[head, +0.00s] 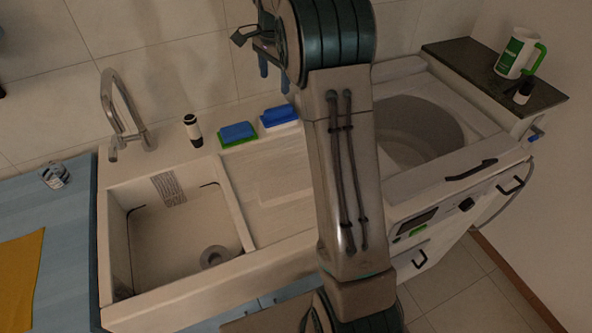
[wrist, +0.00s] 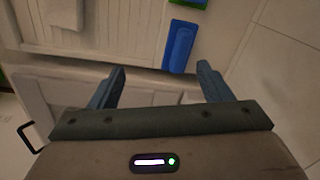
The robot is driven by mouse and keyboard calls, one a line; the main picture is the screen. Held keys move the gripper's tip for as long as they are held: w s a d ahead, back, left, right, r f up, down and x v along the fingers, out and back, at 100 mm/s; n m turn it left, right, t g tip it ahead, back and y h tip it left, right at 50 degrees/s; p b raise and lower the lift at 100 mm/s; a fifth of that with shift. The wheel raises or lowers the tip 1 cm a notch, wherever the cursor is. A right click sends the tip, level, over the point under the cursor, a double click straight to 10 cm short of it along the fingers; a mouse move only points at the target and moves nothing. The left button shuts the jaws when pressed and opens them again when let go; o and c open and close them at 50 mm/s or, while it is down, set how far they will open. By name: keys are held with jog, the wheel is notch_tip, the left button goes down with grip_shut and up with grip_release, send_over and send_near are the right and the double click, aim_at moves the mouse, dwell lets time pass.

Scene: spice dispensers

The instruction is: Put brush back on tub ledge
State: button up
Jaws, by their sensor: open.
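A blue brush with a white underside (head: 279,115) lies on the white back ledge (head: 222,158) between the sink and the washer tub. The brush (wrist: 181,45) also shows in the wrist view, beyond my fingertips and nearer the right finger. My gripper (head: 274,74) is open and empty, fingers pointing down above the ledge in the head view. Its two fingers stand apart in the wrist view (wrist: 161,82). The brush appears apart from the fingers. The washer tub (head: 440,125) is partly hidden by my arm.
A blue and green sponge (head: 238,133) lies left of the brush. A dark bottle (head: 193,131) stands beside it, and a curved faucet (head: 120,105) rises behind the sink basin (head: 185,250). A dark shelf (head: 490,75) at right holds a white and green jug (head: 515,52). The tiled wall is close behind.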

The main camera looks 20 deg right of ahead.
jog(key=s+a+r+n+t, duration=0.15)
jog(key=s+n, duration=0.25)
jog(key=s, duration=0.4)
jog(key=s+a+r+n, duration=0.3)
jog(key=s, duration=0.5)
jog(key=s+a+f+n, duration=0.1)
jog(key=s+f+n, duration=0.1)
jog(key=s, duration=0.7)
jog(key=s+a+f+n, duration=0.1)
jog(key=s+f+n, duration=0.2)
jog(key=s, duration=0.6)
jog(key=n+t, duration=0.1)
jog(key=n, duration=0.1)
jog(key=shift+a+f+n, duration=0.25)
jog(key=shift+a+n, duration=0.05)
jog(key=shift+a, duration=0.05)
